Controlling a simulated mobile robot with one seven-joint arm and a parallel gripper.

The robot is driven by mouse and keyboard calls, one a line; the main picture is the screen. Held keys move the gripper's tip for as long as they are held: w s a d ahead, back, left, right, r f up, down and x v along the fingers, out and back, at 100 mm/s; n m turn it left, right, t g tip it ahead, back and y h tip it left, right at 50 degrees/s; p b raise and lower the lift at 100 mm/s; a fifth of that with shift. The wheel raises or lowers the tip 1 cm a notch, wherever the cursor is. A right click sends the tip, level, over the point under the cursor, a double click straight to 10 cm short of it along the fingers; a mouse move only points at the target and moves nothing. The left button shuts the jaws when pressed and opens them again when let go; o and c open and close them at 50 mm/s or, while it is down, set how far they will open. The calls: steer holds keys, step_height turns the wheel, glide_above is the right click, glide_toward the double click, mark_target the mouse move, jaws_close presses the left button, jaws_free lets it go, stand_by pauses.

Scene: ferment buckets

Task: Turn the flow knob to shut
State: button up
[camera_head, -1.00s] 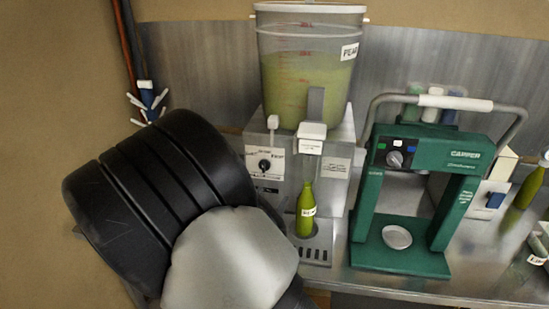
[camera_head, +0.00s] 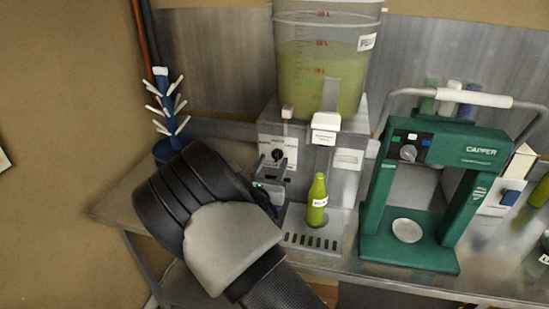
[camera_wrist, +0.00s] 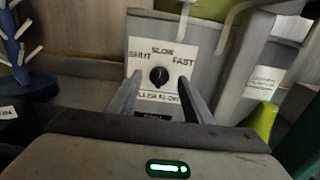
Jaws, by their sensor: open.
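The flow knob (camera_wrist: 158,76) is a small black dial on a white plate marked SHUT at left, SLOW at top and FAST at right. Its pointer looks roughly upright, near SLOW. In the head view the knob (camera_head: 277,155) sits on the front of the grey filler (camera_head: 349,136) under the bucket (camera_head: 318,75) of green liquid. My gripper (camera_wrist: 159,95) is open, with one finger on each side of the knob in the wrist view. It also shows in front of the knob plate in the head view (camera_head: 276,170). I cannot tell whether the fingers touch the knob.
A green bottle (camera_head: 317,200) stands on the filler's drip tray (camera_head: 300,240) right of my gripper. A green capper (camera_head: 440,170) stands further right. A blue bottle tree (camera_head: 168,115) with white pegs stands behind at left.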

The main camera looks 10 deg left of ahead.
mark_target(277, 155)
steer(key=shift+w+d, duration=0.1)
steer(key=shift+w, duration=1.35)
steer(key=shift+c, duration=0.4)
steer(key=c, duration=1)
steer(key=shift+n, duration=0.3)
steer(key=n, duration=0.1)
steer(key=n+p, duration=0.1)
steer(key=n, duration=0.1)
steer(key=n+p, duration=0.1)
steer(key=shift+a, duration=0.25)
steer(key=shift+a+f+n+p, duration=0.1)
steer(key=shift+n+p, duration=0.75)
steer(key=shift+n, duration=1.25)
